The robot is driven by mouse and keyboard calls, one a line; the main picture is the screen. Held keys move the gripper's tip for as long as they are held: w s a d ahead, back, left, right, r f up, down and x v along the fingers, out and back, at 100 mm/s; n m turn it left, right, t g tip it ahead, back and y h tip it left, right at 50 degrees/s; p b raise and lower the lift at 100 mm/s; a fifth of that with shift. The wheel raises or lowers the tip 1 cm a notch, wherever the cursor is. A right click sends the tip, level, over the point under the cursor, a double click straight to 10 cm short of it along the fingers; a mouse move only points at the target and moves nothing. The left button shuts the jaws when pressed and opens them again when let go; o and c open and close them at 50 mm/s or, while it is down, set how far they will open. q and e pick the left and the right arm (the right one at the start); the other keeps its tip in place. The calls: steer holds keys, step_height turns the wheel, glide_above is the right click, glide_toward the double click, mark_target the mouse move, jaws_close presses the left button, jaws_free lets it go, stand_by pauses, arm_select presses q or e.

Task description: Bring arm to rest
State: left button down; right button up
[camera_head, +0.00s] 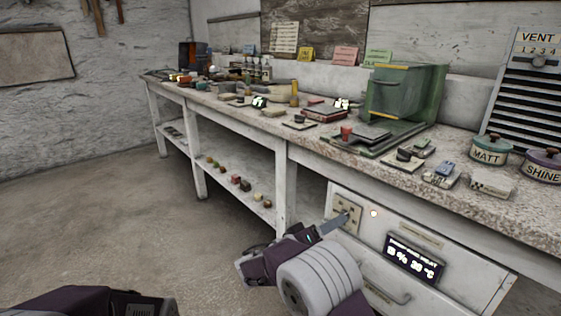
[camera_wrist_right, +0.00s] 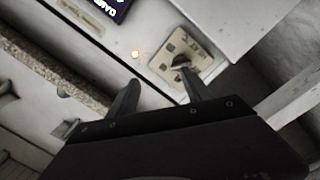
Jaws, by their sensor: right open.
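My right gripper (camera_head: 332,226) is in front of the white cabinet under the bench, close to a beige switch plate (camera_head: 347,212). In the right wrist view, my right gripper (camera_wrist_right: 160,88) has its two dark fingers apart with nothing between them. The switch plate (camera_wrist_right: 172,72) lies just beyond the fingertips, with a small dark lever near the right finger. I cannot tell whether that finger touches it. A dark purple part of my left arm (camera_head: 90,301) shows at the bottom left of the head view; its gripper fingers are not visible.
A lit orange lamp (camera_head: 374,213) and a dark display (camera_head: 414,258) sit on the cabinet front, above a drawer handle (camera_head: 388,291). The speckled bench top (camera_head: 460,208) above holds a green booth (camera_head: 404,95), jars and small items. The floor at left is clear.

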steer(key=s+d+r+m+g+h+p, duration=0.1)
steer(key=s+d+r+m+g, duration=0.15)
steer(key=d+r, duration=0.4)
steer(key=s+d+f+m+g+y+p, duration=0.1)
steer(key=s+d+f+g+y, duration=0.15)
steer(key=s+d, duration=0.3)
steer(key=s+d+f+m+g+y+p, duration=0.1)
steer(key=s+d+g+p, duration=0.1)
steer(key=s+d+g, duration=0.3)
steer(key=s+a+f+n+g+y+p, duration=0.1)
steer(key=s+a+f+y, duration=0.35)
steer(key=s, duration=0.25)
steer(key=s+a+f+y+p, duration=0.1)
steer(key=s+a+f+y, duration=0.35)
steer(key=s, duration=0.35)
steer(key=a+f+n+t+y, duration=0.1)
steer(key=a+f+n+y, duration=0.1)
steer(key=a+f+y, duration=0.3)
arm_select(q)
step_height(320, 180, up, 45)
steer(key=p, duration=3.7)
steer(key=shift+f, duration=0.2)
arm_select(e)
step_height(320, 180, up, 38)
steer(key=w+a+n+t+h, duration=0.1)
steer(key=w+a+n, duration=0.1)
steer(key=shift+w+a+r+t, duration=0.15)
steer(key=shift+w+a+t, duration=0.05)
steer(key=shift+t, duration=0.1)
